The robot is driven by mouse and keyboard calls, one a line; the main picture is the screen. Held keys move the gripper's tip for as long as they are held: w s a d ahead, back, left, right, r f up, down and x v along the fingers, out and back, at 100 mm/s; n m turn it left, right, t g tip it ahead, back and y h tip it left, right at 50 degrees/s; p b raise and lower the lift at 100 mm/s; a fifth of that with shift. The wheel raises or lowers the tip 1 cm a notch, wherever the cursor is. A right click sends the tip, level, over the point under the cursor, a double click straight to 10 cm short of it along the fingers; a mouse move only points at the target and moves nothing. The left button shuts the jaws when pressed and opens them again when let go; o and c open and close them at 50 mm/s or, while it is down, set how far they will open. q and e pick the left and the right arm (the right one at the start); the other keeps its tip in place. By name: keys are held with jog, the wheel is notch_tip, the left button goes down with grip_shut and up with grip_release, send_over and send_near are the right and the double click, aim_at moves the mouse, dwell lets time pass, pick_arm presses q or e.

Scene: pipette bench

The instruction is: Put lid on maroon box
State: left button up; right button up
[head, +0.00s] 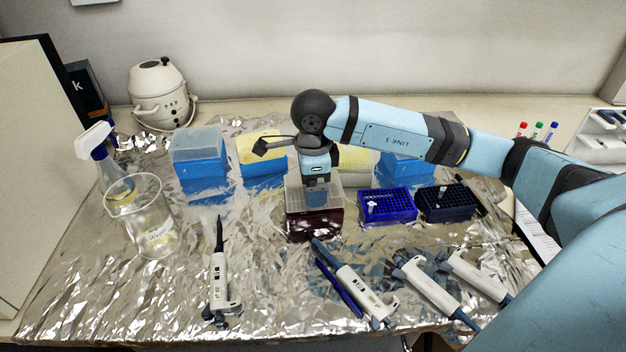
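The maroon box (315,224) stands near the middle of the foil-covered bench. A clear, translucent lid (298,197) is at its top, roughly lined up with it. I cannot tell whether the lid is fully seated or just above the rim. My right gripper (316,183) points down over the middle of the lid, at or touching its top. Its fingertips are mostly hidden by the hand, so its opening and any grip on the lid do not show. My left gripper is not in view.
Blue tip boxes (203,183) stand behind on the left, and open blue (387,205) and dark (446,203) racks stand to the right. A glass beaker (150,225) is at left. Several pipettes (365,290) lie in front.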

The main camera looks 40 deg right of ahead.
jog(key=shift+f+b, duration=0.3)
jog(key=shift+f, duration=0.05)
jog(key=shift+f+b, duration=0.25)
jog(key=shift+b, duration=0.05)
jog(key=shift+f, duration=0.1)
dwell(0.6)
jog(key=o, duration=0.6)
jog(key=shift+o, duration=0.2)
notch_tip(320, 180, up, 14)
